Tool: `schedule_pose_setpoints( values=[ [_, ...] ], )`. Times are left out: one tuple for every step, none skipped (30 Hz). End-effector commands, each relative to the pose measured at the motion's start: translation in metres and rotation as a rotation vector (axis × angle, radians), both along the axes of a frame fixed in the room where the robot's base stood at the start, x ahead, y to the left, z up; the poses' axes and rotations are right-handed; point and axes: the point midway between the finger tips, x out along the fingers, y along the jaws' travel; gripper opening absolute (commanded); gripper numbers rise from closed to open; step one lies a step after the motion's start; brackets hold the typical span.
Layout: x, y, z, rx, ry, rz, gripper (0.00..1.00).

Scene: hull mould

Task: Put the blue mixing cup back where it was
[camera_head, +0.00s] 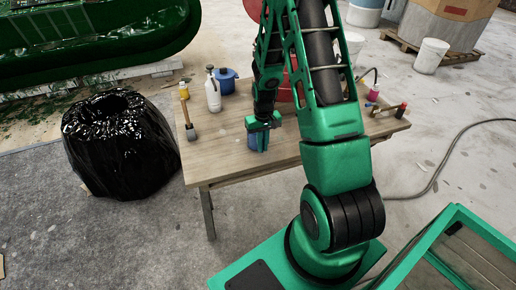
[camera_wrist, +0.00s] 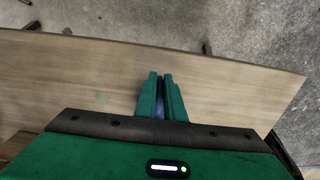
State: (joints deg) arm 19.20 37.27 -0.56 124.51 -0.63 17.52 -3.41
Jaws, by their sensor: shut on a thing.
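My gripper (camera_head: 263,126) is shut on a blue mixing cup (camera_head: 257,142) near the front left of the wooden table (camera_head: 225,160). In the head view the cup shows below the green fingers, over the tabletop; whether it touches the wood I cannot tell. In the wrist view my fingers (camera_wrist: 161,80) are close together with a thin strip of the blue cup (camera_wrist: 160,98) between them. The rest of the cup is hidden there by the fingers.
A magenta bottle (camera_head: 373,95) and red-ended tool (camera_head: 401,109) are right. A black bag-lined bin (camera_head: 120,150) stands beside the table. The front tabletop is mostly clear.

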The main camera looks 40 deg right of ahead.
Motion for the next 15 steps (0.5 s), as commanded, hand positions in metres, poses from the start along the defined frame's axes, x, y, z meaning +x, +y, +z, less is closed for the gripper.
schedule_pose_setpoints(
  values=[
    [-0.0004,0.0002,-0.0046,0.001,0.002,0.0,0.0],
    [-0.0004,0.0002,-0.0055,0.0,0.001,0.0,0.0],
    [-0.0002,0.0002,-0.0057,0.0,0.0,0.0,0.0],
    [0.0,0.0001,-0.0055,0.0,0.0,0.0,0.0],
    [0.0,0.0001,-0.0053,0.0,0.0,0.0,0.0],
    [-0.0001,0.0001,-0.0052,0.0,0.0,0.0,0.0],
    [-0.0001,0.0001,-0.0052,0.0,0.0,0.0,0.0],
    [-0.0001,0.0001,-0.0052,0.0,0.0,0.0,0.0],
    [0.0,0.0002,-0.0055,0.0,0.0,0.0,0.0],
    [-0.0001,0.0002,-0.006,0.0,0.0,0.0,0.0],
    [-0.0001,0.0002,-0.0067,0.0,0.0,0.0,0.0],
    [0.0,0.0003,-0.0073,0.0,0.0,0.0,0.11],
    [0.0001,0.0003,-0.007,0.0,0.0,0.0,0.18],
    [0.0001,0.0003,-0.0069,0.0,0.0,0.0,0.25],
    [0.0001,0.0004,-0.0069,0.0,0.0,0.0,0.27]
  ],
)
